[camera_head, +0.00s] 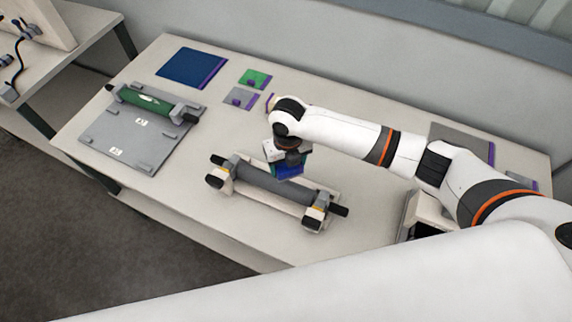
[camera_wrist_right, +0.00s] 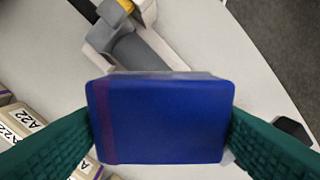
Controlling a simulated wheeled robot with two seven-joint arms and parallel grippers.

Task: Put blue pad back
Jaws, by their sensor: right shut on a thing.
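A small blue pad (camera_wrist_right: 165,120) with a purple stripe along one side sits between the two green fingers of my right gripper (camera_wrist_right: 160,130) in the wrist view. In the head view the right gripper (camera_head: 287,158) points down with the blue pad (camera_head: 290,171) under it, by the back side of the grey roller on its stand (camera_head: 270,185). I cannot tell whether the pad touches the roller. A green pad (camera_head: 256,78) and a grey pad (camera_head: 241,98) lie at the back of the table, with a purple edge (camera_head: 270,101) beside them, partly hidden by my arm. My left gripper is out of view.
A large blue sheet (camera_head: 191,66) lies at the back left. A grey board (camera_head: 125,135) with a green roller (camera_head: 150,104) is at the left. A dark grey sheet (camera_head: 455,137) lies at the right, behind my arm. Boxes marked A22 (camera_wrist_right: 20,122) show in the wrist view.

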